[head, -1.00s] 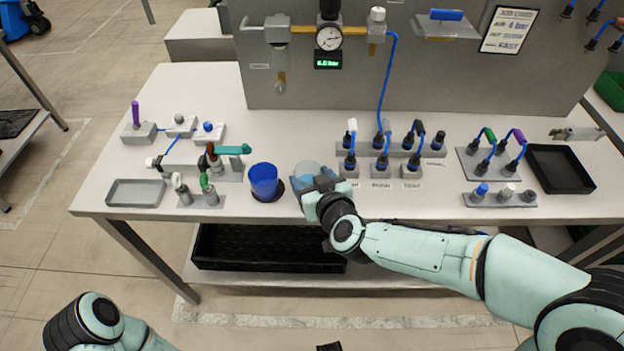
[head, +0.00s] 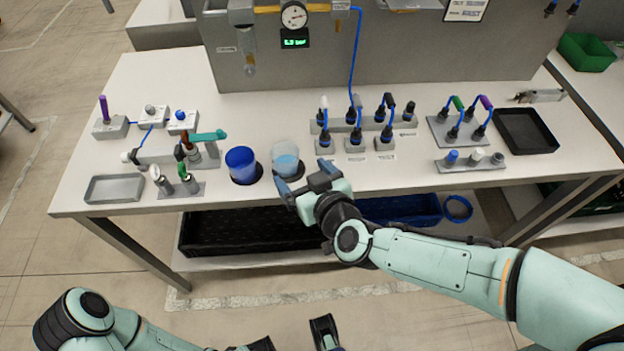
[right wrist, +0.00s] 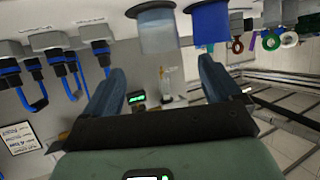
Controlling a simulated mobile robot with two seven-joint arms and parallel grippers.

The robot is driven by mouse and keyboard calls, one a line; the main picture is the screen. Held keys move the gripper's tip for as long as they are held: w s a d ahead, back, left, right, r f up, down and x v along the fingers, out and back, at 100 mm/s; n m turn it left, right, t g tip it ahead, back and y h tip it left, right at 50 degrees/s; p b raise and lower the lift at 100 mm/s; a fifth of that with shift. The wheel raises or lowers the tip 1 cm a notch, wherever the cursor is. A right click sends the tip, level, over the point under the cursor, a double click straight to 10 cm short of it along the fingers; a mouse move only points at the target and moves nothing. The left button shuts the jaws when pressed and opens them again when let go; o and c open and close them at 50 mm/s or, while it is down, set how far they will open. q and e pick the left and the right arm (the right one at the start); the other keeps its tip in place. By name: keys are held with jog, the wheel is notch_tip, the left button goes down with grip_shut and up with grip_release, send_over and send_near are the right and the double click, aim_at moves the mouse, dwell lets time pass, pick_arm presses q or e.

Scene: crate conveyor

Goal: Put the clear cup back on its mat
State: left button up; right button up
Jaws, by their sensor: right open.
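The clear cup (head: 286,163) with light blue liquid stands upright on a dark round mat (head: 297,177) near the table's front edge. The right wrist view shows the clear cup (right wrist: 159,36) upside down in the picture, its base against the mat (right wrist: 151,6). My right gripper (head: 304,179) is open and empty, in front of the cup and apart from it. Its two fingers (right wrist: 162,70) are spread wide in the wrist view.
A blue cup (head: 241,165) stands on its own dark mat just left of the clear cup. A valve fixture with a teal handle (head: 208,136) is further left. Blue-tubed connectors (head: 354,142) stand to the right. A black tray (head: 526,131) lies at the far right.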

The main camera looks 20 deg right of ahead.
jog(key=v, duration=0.4)
jog(key=shift+p, duration=0.4)
jog(key=shift+f, duration=0.1)
